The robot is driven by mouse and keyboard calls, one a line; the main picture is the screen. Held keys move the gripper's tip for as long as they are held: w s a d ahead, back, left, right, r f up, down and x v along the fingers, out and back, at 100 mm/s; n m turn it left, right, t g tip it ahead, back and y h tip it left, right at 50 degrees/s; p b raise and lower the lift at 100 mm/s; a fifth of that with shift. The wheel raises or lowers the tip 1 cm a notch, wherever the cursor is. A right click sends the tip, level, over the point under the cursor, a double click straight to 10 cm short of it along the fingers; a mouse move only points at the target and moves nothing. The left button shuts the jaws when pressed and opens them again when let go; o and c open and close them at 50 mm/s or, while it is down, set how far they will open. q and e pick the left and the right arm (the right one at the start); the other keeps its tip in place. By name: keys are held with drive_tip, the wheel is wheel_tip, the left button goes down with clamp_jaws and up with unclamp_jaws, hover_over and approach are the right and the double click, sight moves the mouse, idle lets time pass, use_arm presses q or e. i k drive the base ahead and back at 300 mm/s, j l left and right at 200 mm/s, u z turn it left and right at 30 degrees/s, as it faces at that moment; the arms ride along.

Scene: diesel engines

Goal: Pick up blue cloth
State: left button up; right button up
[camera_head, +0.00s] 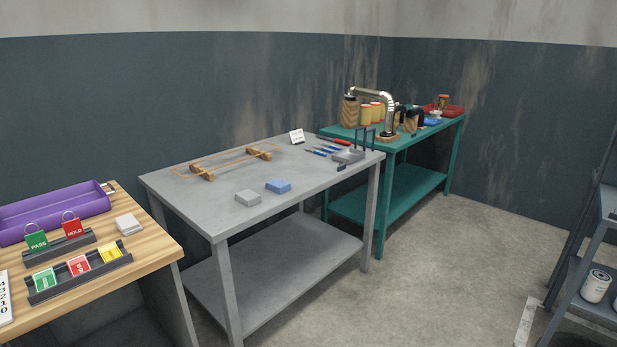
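A folded blue cloth (278,186) lies flat on the grey metal table (215,213), near its front edge. A folded grey cloth (248,197) lies just to its left, with a small gap between them. Nothing covers the blue cloth. Neither of my grippers shows in the head view.
A wooden table (150,245) with a purple tray (60,210) is at left. A green table (400,143) stands behind right.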

sight(278, 186)
drive_tip(key=i+l+u, duration=0.2)
drive_tip(key=i, duration=0.25)
drive_tip(key=i+l+u, duration=0.15)
drive_tip(key=i, duration=0.3)
drive_tip(key=i+l+u, duration=0.2)
drive_tip(key=i+l, duration=0.15)
drive_tip(key=i, duration=0.05)
